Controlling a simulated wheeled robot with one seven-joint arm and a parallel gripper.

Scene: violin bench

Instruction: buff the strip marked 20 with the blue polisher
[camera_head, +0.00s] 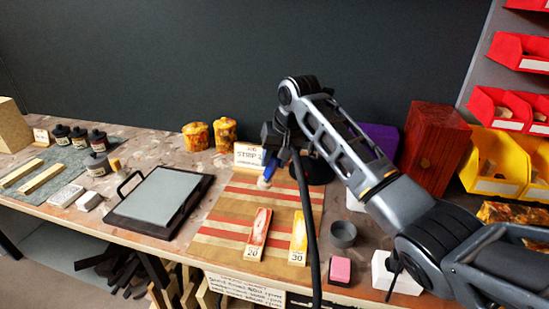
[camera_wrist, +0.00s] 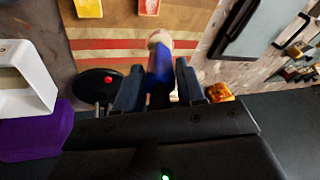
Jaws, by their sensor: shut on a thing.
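The blue polisher (camera_head: 267,176) is in my gripper (camera_head: 279,157), above the far end of the striped mat (camera_head: 232,235). In the wrist view, its blue body (camera_wrist: 160,72) sits between the two fingers, with a pale round end (camera_wrist: 159,38) pointing away from my gripper. The strip marked 20 (camera_head: 260,228), red and cream, lies on the near part of the mat. The strip marked 30 (camera_head: 298,232), yellow-orange, lies to its right. The polisher is apart from both strips. Ends of two strips show at the wrist view's top edge, their marks unreadable.
A black-framed tray (camera_head: 160,203) lies left of the mat. A grey cup (camera_head: 343,234) and a pink block (camera_head: 340,269) stand right. Amber jars (camera_head: 225,134) and a lettered card (camera_head: 249,156) stand behind. A purple box (camera_head: 378,138) and brown box (camera_head: 433,145) are back right.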

